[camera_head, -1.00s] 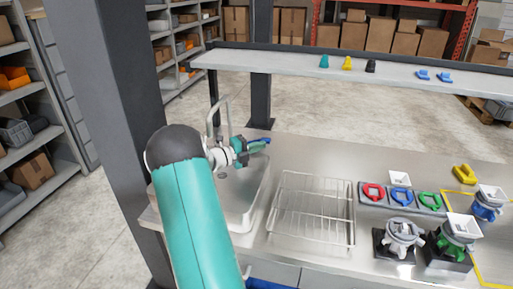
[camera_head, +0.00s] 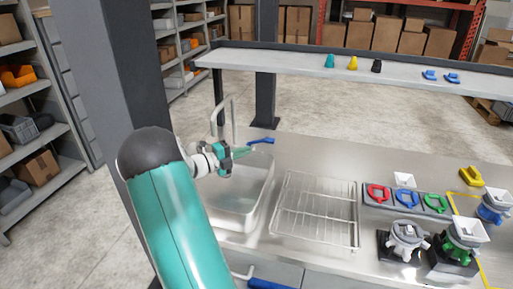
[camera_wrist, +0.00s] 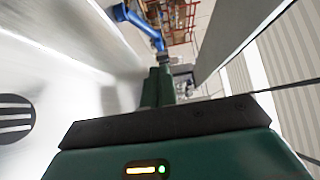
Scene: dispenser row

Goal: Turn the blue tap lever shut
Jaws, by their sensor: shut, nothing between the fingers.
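The blue tap lever (camera_head: 261,141) is at the back edge of the sink, to the right of the grey curved spout (camera_head: 233,112). It points to the right in the head view. In the wrist view the lever (camera_wrist: 138,22) is at the top, beyond the fingertips. My gripper (camera_head: 246,152) is shut and empty over the sink, in front and to the left of the lever, apparently apart from it. Its green fingers (camera_wrist: 160,86) lie together in the wrist view. My teal arm hides the sink's left side.
The sink basin (camera_head: 245,205) lies below my gripper, and a wire rack (camera_head: 315,208) stands to its right. Farther right are red, blue and green handles and several dispensers (camera_head: 407,238). A dark post (camera_head: 115,80) rises at the left. A raised shelf (camera_head: 300,61) spans the back.

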